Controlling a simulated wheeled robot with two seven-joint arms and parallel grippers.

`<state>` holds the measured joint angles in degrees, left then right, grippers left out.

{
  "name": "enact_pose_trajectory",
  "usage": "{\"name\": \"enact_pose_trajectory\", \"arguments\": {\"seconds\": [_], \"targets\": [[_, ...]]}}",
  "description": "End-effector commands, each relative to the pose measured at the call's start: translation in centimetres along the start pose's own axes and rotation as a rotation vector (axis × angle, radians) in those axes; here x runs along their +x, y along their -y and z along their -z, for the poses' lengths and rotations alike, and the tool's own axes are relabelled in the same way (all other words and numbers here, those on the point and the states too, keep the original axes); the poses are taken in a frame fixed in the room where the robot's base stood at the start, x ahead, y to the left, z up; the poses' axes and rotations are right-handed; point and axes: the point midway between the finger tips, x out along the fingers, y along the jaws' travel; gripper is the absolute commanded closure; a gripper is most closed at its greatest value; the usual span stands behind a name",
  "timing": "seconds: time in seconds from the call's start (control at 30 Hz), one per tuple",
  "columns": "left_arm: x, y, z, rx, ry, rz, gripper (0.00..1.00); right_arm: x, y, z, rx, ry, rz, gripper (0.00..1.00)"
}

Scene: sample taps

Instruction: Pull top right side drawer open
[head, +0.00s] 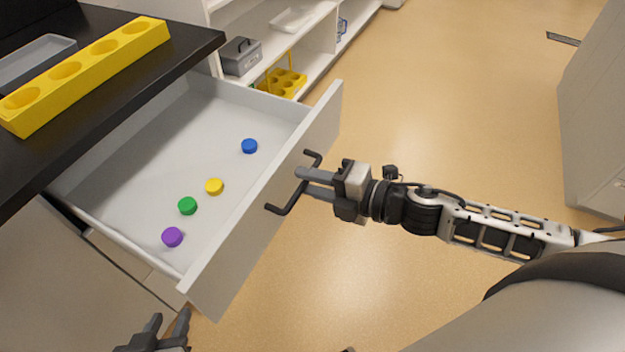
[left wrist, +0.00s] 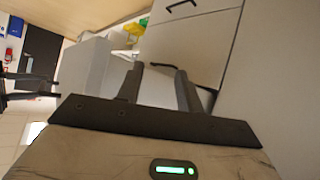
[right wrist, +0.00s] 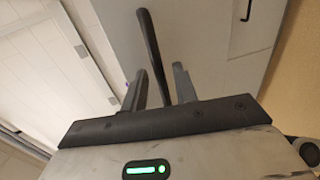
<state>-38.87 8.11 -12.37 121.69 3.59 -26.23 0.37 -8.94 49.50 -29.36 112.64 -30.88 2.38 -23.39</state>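The drawer (head: 330,112) is pulled well out from under the black counter, its grey inside showing. Its front has a dark bar handle (head: 286,203). In the right wrist view the bar (right wrist: 147,37) runs between the fingers. My left gripper (head: 168,325) is at the bottom of the head view, below the drawer's near corner, empty and apart from it. Its fingers stand apart in the left wrist view (left wrist: 160,68).
Blue (head: 249,146), yellow (head: 214,186), green (head: 187,205) and purple (head: 172,237) caps lie in the drawer. A yellow rack (head: 88,72) stands on the counter (head: 150,75). Shelves (head: 322,50) hold a grey toolbox (head: 240,57). The floor (head: 460,110) at right is clear.

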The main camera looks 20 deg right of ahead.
Motion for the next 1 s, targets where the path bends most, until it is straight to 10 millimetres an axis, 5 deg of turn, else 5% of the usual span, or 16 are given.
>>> {"name": "enact_pose_trajectory", "arguments": {"seconds": [0.57,1.0], "targets": [[0.1,0.0,-0.1,0.000,0.000,-0.001,0.64,-0.6,0.2,0.1,0.003,0.001,0.003,0.68],[0.1,-0.1,0.0,-0.008,-0.009,-0.005,0.64,-7.0,0.2,0.1,0.006,0.001,0.005,0.68]]}}
